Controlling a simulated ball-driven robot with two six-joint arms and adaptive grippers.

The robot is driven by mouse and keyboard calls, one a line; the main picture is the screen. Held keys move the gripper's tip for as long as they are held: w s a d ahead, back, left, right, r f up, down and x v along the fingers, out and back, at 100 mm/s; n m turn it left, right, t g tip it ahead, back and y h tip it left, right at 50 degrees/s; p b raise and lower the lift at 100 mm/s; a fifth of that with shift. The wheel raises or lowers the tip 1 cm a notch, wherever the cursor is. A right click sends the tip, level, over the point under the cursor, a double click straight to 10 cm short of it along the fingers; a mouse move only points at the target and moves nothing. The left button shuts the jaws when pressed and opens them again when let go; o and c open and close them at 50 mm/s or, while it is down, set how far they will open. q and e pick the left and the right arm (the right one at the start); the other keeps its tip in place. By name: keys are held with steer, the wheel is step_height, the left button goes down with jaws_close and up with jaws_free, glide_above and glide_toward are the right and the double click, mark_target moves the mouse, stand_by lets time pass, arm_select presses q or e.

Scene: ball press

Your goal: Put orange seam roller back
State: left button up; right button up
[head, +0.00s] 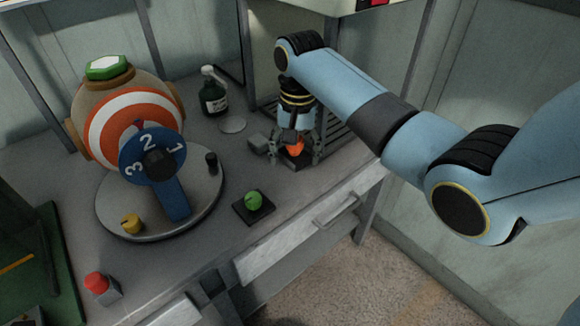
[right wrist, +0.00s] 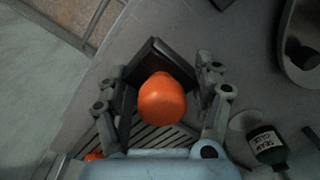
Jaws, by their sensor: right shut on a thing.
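I cannot tell whether the roller touches the base. My left gripper is not in view.
A green roller (head: 253,201) sits on a dark square base nearby. A numbered blue dial (head: 170,190) and a striped ball (head: 105,120) stand left. A dark bottle (head: 213,97) is behind. A slatted rack (right wrist: 160,136) adjoins the gripper.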

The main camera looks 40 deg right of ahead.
mark_target(290, 174)
steer(key=shift+w+f, duration=0.6)
steer(key=shift+w, duration=0.35)
step_height(290, 174, down, 4)
steer(key=shift+r+b, duration=0.1)
steer(key=shift+b, duration=0.25)
steer(key=o, duration=1.2)
steer(key=shift+f, duration=0.25)
steer(key=shift+c, duration=0.2)
step_height(290, 174, up, 12)
steer(key=shift+d+r+p, duration=0.15)
steer(key=shift+r+p, duration=0.05)
steer(key=shift+p, duration=0.4)
